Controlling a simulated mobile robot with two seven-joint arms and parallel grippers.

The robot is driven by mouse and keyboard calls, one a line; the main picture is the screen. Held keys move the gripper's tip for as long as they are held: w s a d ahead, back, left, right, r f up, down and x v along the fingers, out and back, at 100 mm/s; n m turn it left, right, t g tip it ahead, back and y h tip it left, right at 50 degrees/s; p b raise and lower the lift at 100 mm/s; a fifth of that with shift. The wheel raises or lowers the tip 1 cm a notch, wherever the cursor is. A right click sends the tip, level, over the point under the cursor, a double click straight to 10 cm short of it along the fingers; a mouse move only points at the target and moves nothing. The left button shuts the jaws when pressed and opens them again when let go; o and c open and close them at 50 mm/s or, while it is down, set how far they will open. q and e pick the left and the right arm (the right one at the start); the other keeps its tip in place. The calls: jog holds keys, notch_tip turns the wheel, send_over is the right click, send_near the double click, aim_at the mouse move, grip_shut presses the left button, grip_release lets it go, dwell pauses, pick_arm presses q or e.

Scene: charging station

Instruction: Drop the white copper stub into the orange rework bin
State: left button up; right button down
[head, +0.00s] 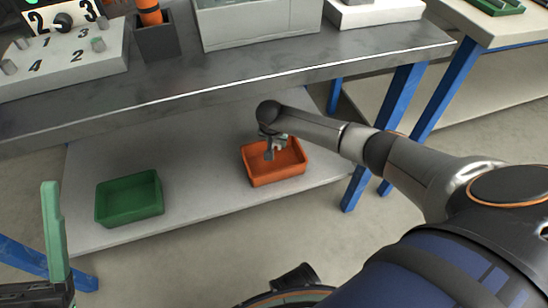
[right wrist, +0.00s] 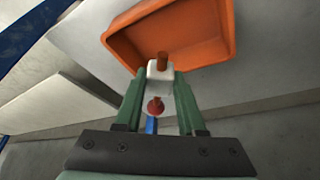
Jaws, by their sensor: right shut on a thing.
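The orange rework bin (head: 273,179) sits on the lower shelf under the bench, at its right part. My right gripper (head: 272,151) is over the bin in the head view. In the right wrist view its green fingers are shut on the white copper stub (right wrist: 158,72), a white block with a copper end. The orange bin (right wrist: 215,30) lies beyond the stub in that view. A reddish bit and a blue strip show between the fingers. My left gripper (head: 55,240) is at the lower left; one green finger shows, so its opening is unclear.
A green bin (head: 129,212) stands on the shelf (head: 200,180) left of the orange one. The metal bench top (head: 210,75) overhangs the shelf. It holds a numbered board (head: 65,62), a dark holder (head: 156,42) and a grey box (head: 258,35). A blue leg (head: 357,186) stands right of the orange bin.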

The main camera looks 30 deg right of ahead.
notch_tip(320, 180, down, 2)
jog(key=shift+f+b, duration=0.2)
jog(key=shift+b, duration=0.45)
pick_arm(q)
notch_tip(320, 180, down, 2)
jog(key=shift+w+d+f, duration=0.1)
jog(key=shift+d+f, duration=0.05)
jog(key=shift+f, duration=0.05)
pick_arm(e)
jog(key=shift+c, duration=2.1)
grip_release()
pick_arm(q)
jog(key=shift+r, duration=0.15)
pick_arm(e)
jog(key=shift+r, duration=0.15)
pick_arm(q)
notch_tip(320, 180, up, 7)
jog(key=p, duration=0.6)
jog(key=shift+s+a, duration=0.2)
jog(key=shift+a, duration=0.2)
pick_arm(e)
jog(key=v, duration=1.2)
jog(key=shift+r, duration=0.1)
